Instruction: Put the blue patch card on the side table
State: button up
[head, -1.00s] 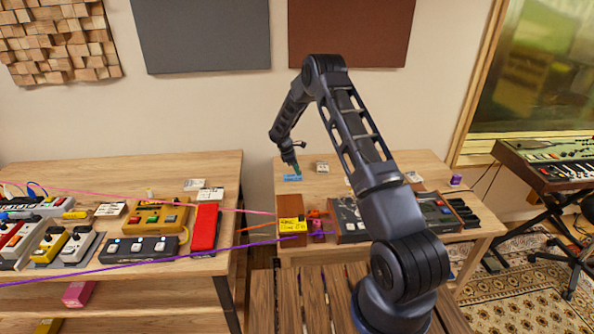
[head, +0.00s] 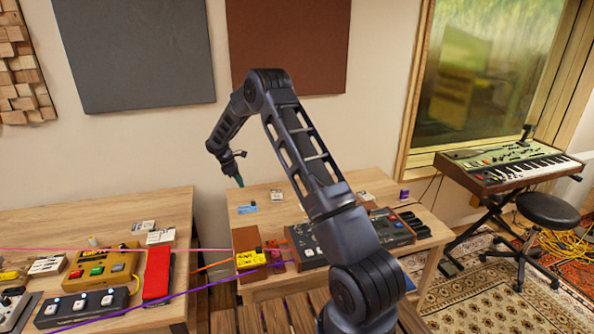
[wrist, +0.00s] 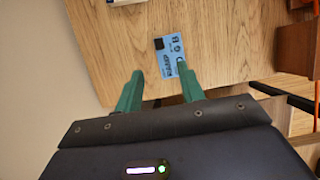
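The blue patch card (head: 247,209) lies flat near the left back edge of the right-hand wooden table (head: 262,192). In the wrist view the card (wrist: 172,55) shows black print and lies beyond the fingertips. My gripper (head: 239,181) hangs above the table, over and slightly left of the card, apart from it. In the wrist view my gripper's (wrist: 160,78) two green fingers are spread with nothing held between them. I cannot tell which table is the side table.
A yellow box (head: 249,259) and a dark multi-knob unit (head: 305,246) stand along the table's front. A small pale card (head: 276,195) lies right of the blue one. The left bench (head: 90,212) holds several pedals, with cables crossing between. A stool (head: 549,210) stands far right.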

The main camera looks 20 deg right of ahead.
jog(key=s+d+r+m+t+y, duration=0.1)
jog(key=s+d+r+m, duration=0.35)
jog(key=r, duration=0.75)
jog(key=s+d+r+m, duration=0.2)
jog(key=s+d+r, duration=0.4)
jog(key=s+r, duration=0.45)
jog(key=s+d+r+m+t+y, duration=0.1)
jog(key=s+d+r+m, duration=0.15)
jog(key=s+r, duration=0.35)
jog(key=s+d+r+m+y, duration=0.15)
jog(key=s+d+r, duration=0.3)
jog(key=s, duration=0.45)
jog(key=s+d+m+t, duration=0.2)
jog(key=s+m, duration=0.5)
jog(key=s, duration=1.7)
jog(key=shift+s+d+f+t+y, duration=0.35)
jog(key=shift+d+f+y, duration=0.1)
jog(key=shift+d, duration=0.15)
